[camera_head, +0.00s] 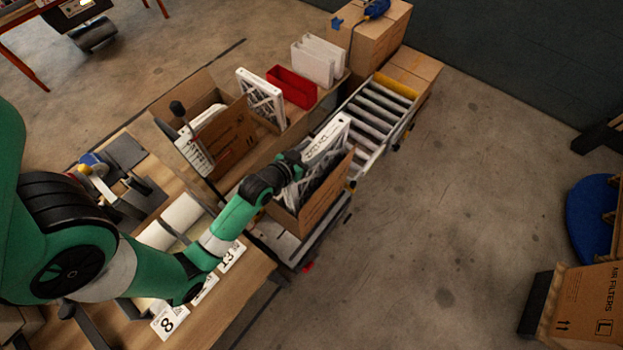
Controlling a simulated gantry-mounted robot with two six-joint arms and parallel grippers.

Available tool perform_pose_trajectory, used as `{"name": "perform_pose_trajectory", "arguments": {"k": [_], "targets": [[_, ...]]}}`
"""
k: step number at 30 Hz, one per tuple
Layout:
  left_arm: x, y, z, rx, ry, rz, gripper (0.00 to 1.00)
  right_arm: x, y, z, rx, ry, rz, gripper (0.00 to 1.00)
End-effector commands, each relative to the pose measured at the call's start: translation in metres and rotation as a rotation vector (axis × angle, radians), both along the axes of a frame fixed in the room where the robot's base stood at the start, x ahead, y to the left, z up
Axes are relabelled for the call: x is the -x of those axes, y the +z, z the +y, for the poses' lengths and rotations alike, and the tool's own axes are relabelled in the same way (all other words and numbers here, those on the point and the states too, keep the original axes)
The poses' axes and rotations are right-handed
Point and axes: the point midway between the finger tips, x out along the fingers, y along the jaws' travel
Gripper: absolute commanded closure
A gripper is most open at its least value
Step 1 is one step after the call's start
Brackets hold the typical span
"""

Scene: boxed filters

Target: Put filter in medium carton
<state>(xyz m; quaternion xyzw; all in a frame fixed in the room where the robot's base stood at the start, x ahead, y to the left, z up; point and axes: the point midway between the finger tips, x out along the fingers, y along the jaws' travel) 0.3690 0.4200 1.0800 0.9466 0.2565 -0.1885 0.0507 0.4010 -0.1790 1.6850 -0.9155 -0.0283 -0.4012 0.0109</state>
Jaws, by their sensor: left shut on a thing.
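A white-framed filter (327,142) with dark print on its edge stands upright in the middle of the head view. My left gripper (293,166) is shut on its left side. The filter's lower part is inside an open brown carton (321,211), behind the carton's front wall, so I cannot tell whether it touches the bottom. The carton stands at the near end of the roller conveyor (365,125). I cannot read a size on this carton. My right gripper is not in view.
Another white filter (262,98) stands behind, beside a red holder (291,86) and white holders (318,60). Another open carton (232,135) is left of the conveyor. Numbered cards (169,321) lie on the wooden table. A carton marked L (584,302) is at far right. The floor between is clear.

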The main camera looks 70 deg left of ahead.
Motion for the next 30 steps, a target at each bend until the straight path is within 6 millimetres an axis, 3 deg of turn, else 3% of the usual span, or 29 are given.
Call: {"name": "perform_pose_trajectory", "arguments": {"k": [1,12,16,23,27,30], "targets": [[0.000,-0.018,0.000,0.002,0.000,0.003,1.00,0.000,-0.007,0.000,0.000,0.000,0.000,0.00],[0.000,-0.110,0.000,0.001,0.000,0.002,1.00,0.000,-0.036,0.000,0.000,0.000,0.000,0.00],[0.000,-0.128,0.000,0.001,0.001,-0.002,1.00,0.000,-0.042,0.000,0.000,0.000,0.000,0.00],[0.000,-0.136,0.000,0.000,0.000,-0.001,1.00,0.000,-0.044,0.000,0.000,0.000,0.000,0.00],[0.000,-0.163,0.000,0.002,0.000,0.000,1.00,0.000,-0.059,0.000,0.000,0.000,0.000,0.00],[0.000,-0.170,0.000,0.001,0.001,-0.002,1.00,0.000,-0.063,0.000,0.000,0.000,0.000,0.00]]}}
